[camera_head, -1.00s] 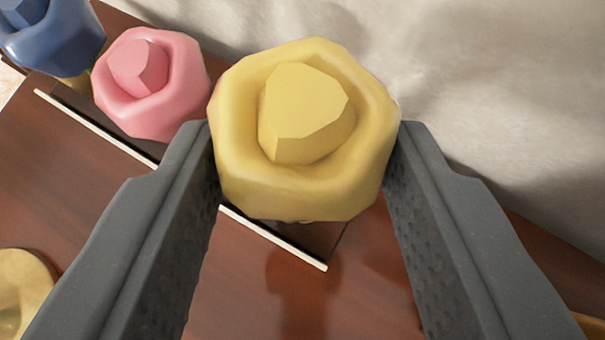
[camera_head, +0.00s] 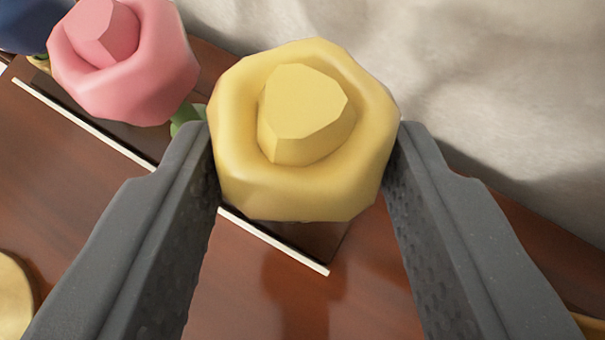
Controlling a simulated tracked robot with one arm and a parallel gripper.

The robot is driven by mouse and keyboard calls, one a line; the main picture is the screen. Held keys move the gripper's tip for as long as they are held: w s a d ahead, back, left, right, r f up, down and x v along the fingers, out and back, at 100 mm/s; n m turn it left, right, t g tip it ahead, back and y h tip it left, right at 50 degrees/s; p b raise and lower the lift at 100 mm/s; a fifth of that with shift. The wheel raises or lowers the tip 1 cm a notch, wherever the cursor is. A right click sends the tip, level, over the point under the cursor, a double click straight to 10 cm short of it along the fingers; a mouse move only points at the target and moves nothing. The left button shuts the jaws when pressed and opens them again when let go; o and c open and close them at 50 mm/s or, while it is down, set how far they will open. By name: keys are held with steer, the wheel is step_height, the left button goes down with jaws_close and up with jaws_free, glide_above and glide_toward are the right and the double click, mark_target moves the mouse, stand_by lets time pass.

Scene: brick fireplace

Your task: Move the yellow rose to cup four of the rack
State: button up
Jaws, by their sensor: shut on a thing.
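The yellow rose (camera_head: 303,185) is between the two dark grey fingers of my gripper (camera_head: 302,150), which are shut on its sides. I see the rose from above; its stem is hidden under the bloom. The rose is over the right end of the dark rack (camera_head: 318,240), which has a pale front edge strip. The rose and my fingers cover much of the rack, and I cannot see its cups clearly or tell whether the stem is in one.
A pink rose (camera_head: 140,75) with a green leaf stands in the rack at left, with a blue flower (camera_head: 22,25) beyond it. A yellowish round thing (camera_head: 12,298) is cut off at lower left. A pale rough wall (camera_head: 480,80) rises behind.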

steer(key=shift+f, duration=0.65)
steer(key=o, duration=0.9)
steer(key=v, duration=1.3)
steer(key=shift+s+a+r, duration=0.1)
steer(key=shift+s+r, duration=0.15)
steer(key=shift+r, duration=0.05)
steer(key=s+r+n+t+y, duration=0.1)
steer(key=s+r+t, duration=0.1)
steer(key=r, duration=1.5)
steer(key=s+r+t, duration=0.2)
steer(key=r, duration=1.5)
steer(key=shift+t, duration=0.5)
steer(key=s+d+r, duration=0.1)
steer(key=s+r, duration=0.1)
steer(key=r, duration=0.2)
steer(key=s+d+r, duration=0.1)
steer(key=s+r, duration=0.2)
steer(key=r, duration=0.1)
steer(key=s+r, duration=0.3)
steer(key=r, duration=0.1)
steer(key=shift+d, duration=0.4)
